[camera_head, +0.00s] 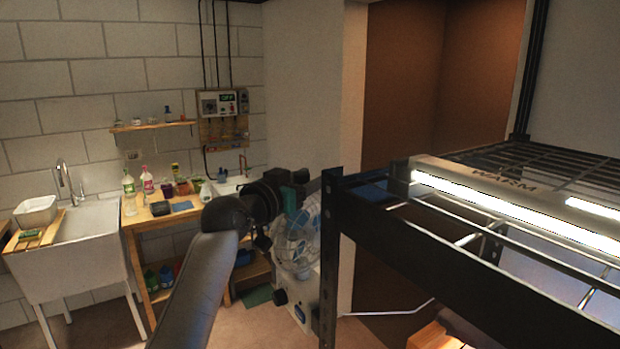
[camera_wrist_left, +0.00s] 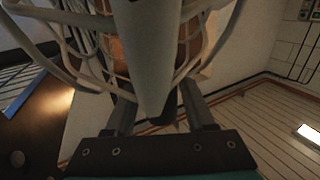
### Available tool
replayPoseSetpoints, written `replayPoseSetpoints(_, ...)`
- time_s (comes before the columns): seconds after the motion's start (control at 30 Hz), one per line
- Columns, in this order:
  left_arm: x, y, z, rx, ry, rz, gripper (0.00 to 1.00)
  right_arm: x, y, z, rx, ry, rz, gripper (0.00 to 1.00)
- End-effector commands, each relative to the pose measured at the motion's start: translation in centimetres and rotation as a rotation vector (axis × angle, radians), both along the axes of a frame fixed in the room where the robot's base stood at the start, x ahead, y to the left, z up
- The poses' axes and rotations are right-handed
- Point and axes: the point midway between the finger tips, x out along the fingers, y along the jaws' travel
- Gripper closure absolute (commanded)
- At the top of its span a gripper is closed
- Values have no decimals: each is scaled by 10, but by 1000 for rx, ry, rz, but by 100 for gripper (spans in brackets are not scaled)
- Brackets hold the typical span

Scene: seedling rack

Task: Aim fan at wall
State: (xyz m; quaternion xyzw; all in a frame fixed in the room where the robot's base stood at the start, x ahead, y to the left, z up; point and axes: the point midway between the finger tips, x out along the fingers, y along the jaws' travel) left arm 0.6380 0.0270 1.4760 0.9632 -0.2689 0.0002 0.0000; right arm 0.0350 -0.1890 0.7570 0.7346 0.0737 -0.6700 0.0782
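The fan (camera_head: 297,235) has a round, see-through cage and a pale body, and it stands beside the dark post of the rack in the head view. My left gripper (camera_head: 300,190) is at the top of the fan and partly covers it. In the left wrist view the pale wire cage of the fan (camera_wrist_left: 75,45) fills the top. A thick grey part of the fan lies between the spread fingers of my left gripper (camera_wrist_left: 160,108), with gaps on both sides. The wall (camera_head: 305,90) is behind. My right gripper is out of view.
The black rack (camera_head: 430,260) with a lit lamp bar (camera_head: 500,205) fills the right side, close to the fan. A wooden bench (camera_head: 165,217) with bottles and a white sink (camera_head: 90,245) stand at the left. A control box (camera_head: 218,103) hangs on the brick wall.

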Motion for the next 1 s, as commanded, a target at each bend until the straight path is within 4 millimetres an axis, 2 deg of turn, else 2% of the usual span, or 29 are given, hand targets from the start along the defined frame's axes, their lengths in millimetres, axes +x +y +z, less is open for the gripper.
replayPoseSetpoints(0.03,0,0,0,0,0,0,52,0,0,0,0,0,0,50)
replayPoseSetpoints(0.47,0,0,-1,1,1,0,100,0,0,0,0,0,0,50)
replayPoseSetpoints(1.0,0,0,-1,1,2,0,100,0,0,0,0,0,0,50)
